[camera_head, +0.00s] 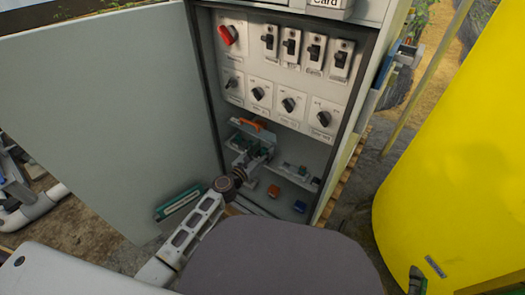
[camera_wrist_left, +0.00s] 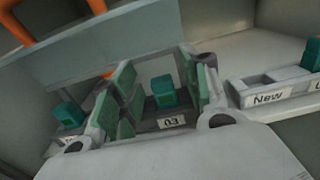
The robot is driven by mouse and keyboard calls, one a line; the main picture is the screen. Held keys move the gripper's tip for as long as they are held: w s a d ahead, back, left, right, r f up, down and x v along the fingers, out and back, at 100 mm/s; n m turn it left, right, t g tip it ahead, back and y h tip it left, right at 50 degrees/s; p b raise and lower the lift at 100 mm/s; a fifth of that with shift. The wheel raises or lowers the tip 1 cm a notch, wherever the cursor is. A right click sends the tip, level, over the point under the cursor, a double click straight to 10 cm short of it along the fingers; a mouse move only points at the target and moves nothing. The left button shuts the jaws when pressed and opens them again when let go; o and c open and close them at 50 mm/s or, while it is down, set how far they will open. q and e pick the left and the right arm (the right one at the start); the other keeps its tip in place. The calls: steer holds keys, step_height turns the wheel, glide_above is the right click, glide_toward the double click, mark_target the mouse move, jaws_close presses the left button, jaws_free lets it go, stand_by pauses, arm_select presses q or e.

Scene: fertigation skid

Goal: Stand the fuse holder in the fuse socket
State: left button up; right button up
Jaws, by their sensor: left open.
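My left gripper (camera_head: 256,160) is inside the open cabinet, at the lower shelf. In the left wrist view its green-padded jaws (camera_wrist_left: 165,100) are open, one on each side of a teal block (camera_wrist_left: 163,92), which looks like a fuse holder. The block is upright just behind a label reading 03 (camera_wrist_left: 172,122), which appears to mark a fuse socket. I cannot tell whether the block is seated or whether the pads touch it. Another teal block (camera_wrist_left: 68,115) is left of the jaws. A small dark green part at the lower right of the head view may be my right gripper (camera_head: 417,280).
A pale tray labelled New (camera_wrist_left: 270,97) is right of the jaws, with another teal block (camera_wrist_left: 312,53) at the edge. An orange handle (camera_head: 250,124) is above the shelf. Orange (camera_head: 273,190) and blue (camera_head: 299,206) items lie below. The cabinet door (camera_head: 110,110) stands open left; a yellow tank (camera_head: 460,150) stands right.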

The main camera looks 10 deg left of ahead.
arm_select(q)
steer(key=shift+s+a, duration=0.1)
steer(key=shift+s, duration=0.05)
steer(key=v, duration=1.1)
steer(key=shift+s, duration=0.3)
stand_by(0.4)
steer(key=shift+a+f, duration=0.1)
stand_by(1.0)
step_height(320, 180, up, 9)
steer(key=p, duration=0.9)
steer(key=shift+r+p, duration=0.55)
steer(key=shift+r, duration=0.05)
